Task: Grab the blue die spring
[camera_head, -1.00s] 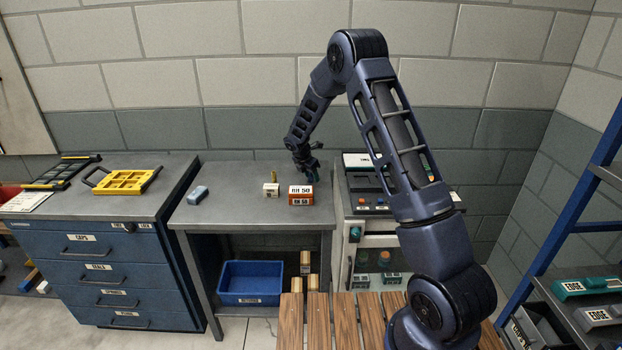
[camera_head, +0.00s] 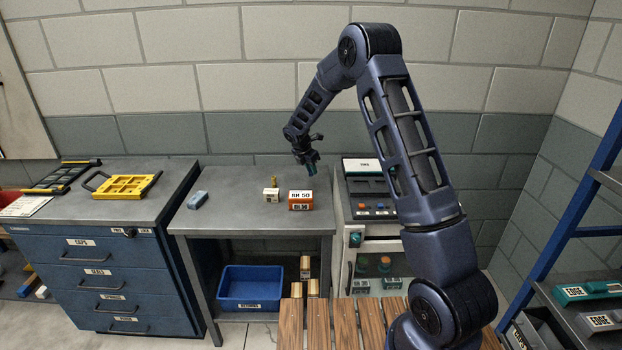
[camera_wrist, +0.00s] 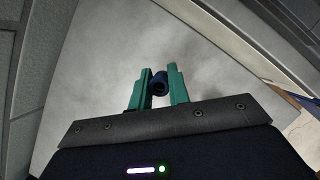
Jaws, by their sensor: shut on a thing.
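My gripper (camera_head: 310,170) is above the right part of the grey metal table (camera_head: 235,218), behind the orange box. In the wrist view its two green fingers (camera_wrist: 159,85) are shut on the blue die spring (camera_wrist: 159,82), a small dark blue coil seen end-on between the fingertips. In the head view the spring is too small to make out at the fingertips. Below it in the wrist view is the bare grey tabletop, apart from the spring.
A machine with orange and blue knobs (camera_head: 372,208) stands to the right. A blue bin (camera_head: 250,283) sits below. The table's left middle is clear.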

